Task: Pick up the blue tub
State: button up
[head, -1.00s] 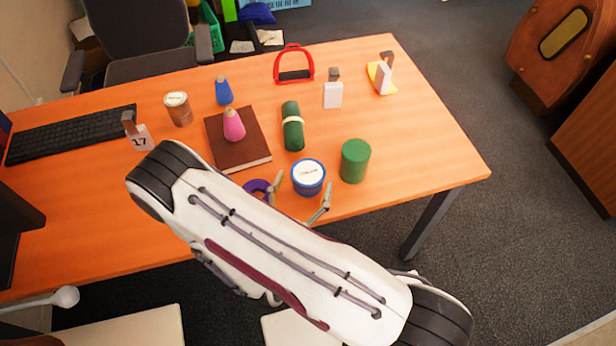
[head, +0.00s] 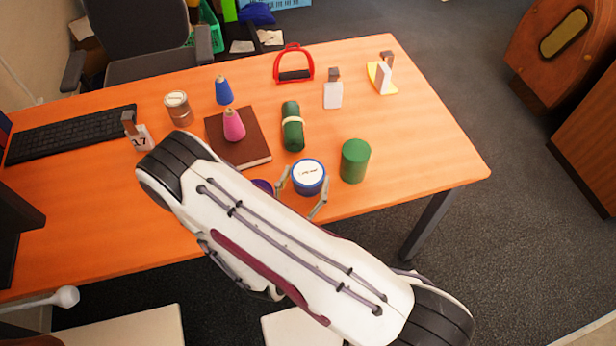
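The blue tub (head: 309,178), with a white lid label, stands upright near the table's front edge. My gripper (head: 304,191) is open around it, one finger at its left side and the other at its lower right. I cannot tell whether either finger touches the tub. My arm hides the gripper's base.
A green cylinder (head: 355,161) stands close to the right of the tub. A purple object (head: 262,187) is partly hidden by my arm at the left. A green roll (head: 292,127) and a brown book (head: 252,146) with a pink cone (head: 234,126) lie behind.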

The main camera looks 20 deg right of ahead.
jog(key=c, duration=0.5)
jog(key=shift+c, duration=0.2)
jog(key=shift+r, duration=0.2)
jog(key=shift+r, duration=4.8)
